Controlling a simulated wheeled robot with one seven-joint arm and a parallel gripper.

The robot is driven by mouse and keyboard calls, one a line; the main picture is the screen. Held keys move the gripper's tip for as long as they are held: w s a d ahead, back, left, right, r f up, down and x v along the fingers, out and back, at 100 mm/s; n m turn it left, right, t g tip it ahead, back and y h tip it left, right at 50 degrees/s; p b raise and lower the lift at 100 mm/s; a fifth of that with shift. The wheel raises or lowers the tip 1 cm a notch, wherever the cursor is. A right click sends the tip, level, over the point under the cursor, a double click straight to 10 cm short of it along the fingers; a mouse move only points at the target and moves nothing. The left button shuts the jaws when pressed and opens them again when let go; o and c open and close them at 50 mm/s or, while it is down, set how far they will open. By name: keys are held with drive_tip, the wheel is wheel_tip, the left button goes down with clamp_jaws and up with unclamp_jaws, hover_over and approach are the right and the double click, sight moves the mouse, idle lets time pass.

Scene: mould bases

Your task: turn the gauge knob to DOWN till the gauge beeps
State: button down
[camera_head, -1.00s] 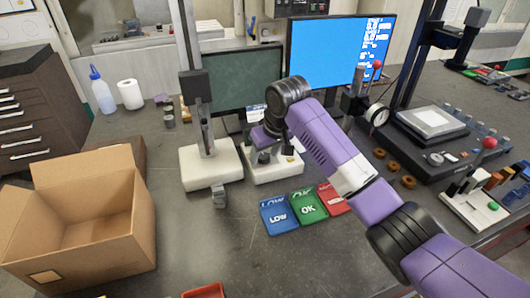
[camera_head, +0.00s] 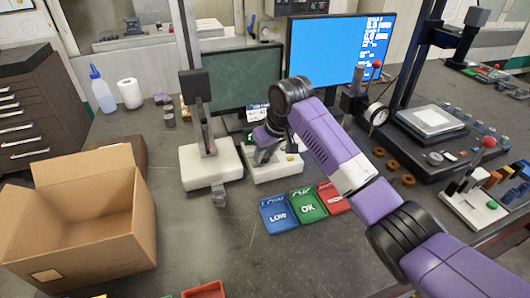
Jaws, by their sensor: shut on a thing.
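The gauge stands on a white base (camera_head: 277,170) at the centre of the bench, in front of the dark green screen. My purple arm reaches over from the right, and its wrist bends down to the gauge. My gripper (camera_head: 262,155) is low over the white base, shut on what appears to be the gauge knob. The knob itself is hidden by the fingers and wrist. A small green light shows just left of the wrist; I cannot read any marking or dial there.
A similar white-based stand (camera_head: 212,170) is close on the left. Blue LOW (camera_head: 279,215), green OK (camera_head: 308,205) and red (camera_head: 333,197) trays lie in front. An open cardboard box (camera_head: 85,225) is at left. A dial gauge (camera_head: 377,115) stands to the right.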

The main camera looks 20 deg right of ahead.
drive_tip(key=n+y, duration=0.1)
drive_tip(key=n, duration=0.2)
drive_tip(key=shift+w+d+n+g, duration=0.1)
drive_tip(key=shift+n+g, duration=0.2)
drive_tip(key=shift+n, duration=0.1)
drive_tip(key=shift+n+g+y, duration=0.3)
drive_tip(key=shift+n+y, duration=0.4)
drive_tip(key=shift+n, duration=0.8)
drive_tip(key=c, duration=1)
unclamp_jaws()
drive_tip(key=shift+o, duration=0.2)
drive_tip(key=shift+d+r, duration=0.1)
drive_tip(key=b+v, duration=0.1)
drive_tip(key=v, duration=0.6)
drive_tip(key=shift+r+b, duration=0.35)
drive_tip(key=shift+b, duration=0.05)
